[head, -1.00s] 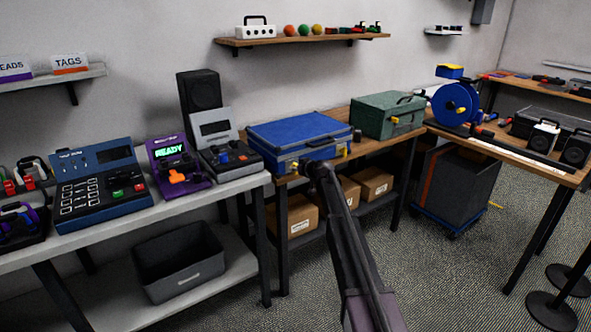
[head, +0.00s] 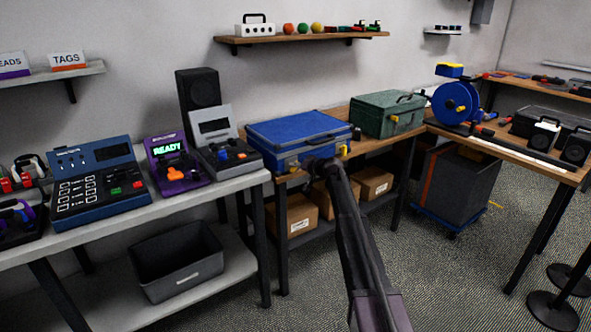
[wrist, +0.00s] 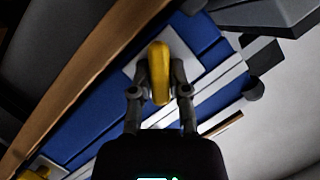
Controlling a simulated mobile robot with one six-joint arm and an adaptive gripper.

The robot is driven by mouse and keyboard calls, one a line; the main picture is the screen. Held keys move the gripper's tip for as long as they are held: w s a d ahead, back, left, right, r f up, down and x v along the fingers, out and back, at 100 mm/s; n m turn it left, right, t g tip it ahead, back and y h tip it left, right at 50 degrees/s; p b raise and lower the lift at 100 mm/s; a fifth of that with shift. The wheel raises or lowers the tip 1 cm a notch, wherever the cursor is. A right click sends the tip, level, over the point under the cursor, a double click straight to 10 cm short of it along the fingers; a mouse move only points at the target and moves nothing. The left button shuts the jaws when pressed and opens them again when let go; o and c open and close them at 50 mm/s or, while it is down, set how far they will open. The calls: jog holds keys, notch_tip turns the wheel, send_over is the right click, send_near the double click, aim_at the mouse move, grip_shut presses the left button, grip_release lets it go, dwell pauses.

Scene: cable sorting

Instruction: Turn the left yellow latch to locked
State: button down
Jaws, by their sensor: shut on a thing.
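The blue case (head: 290,130) lies closed on the wooden bench, its front toward me. My gripper (wrist: 158,82) is shut on the left yellow latch (wrist: 158,60), one dark finger on each side of it. In the wrist view the latch sits over a pale plate on the blue front and is slanted to the case's edges. The right yellow latch (wrist: 40,168) shows at the lower left of the wrist view, and also on the case front in the head view (head: 343,150). In the head view my gripper's end hides part of the case front.
A green case (head: 388,114) stands on the bench to the right of the blue case. A grey bench with devices, among them a purple one (head: 178,165), stands to the left. Cardboard boxes (head: 372,183) lie on the shelf below.

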jog(key=m+y+b, duration=0.1)
jog(key=m, duration=0.1)
jog(key=m+y+b, duration=0.1)
jog(key=m+b, duration=0.1)
jog(key=shift+f, duration=0.3)
jog(key=shift+m+y+b, duration=1)
jog(key=shift+m+b, duration=0.3)
jog(key=shift+m, duration=0.8)
jog(key=shift+r, duration=0.1)
jog(key=shift+w, duration=0.1)
jog(key=c, duration=0.6)
grip_release()
jog(key=shift+d, duration=0.1)
jog(key=v, duration=1.2)
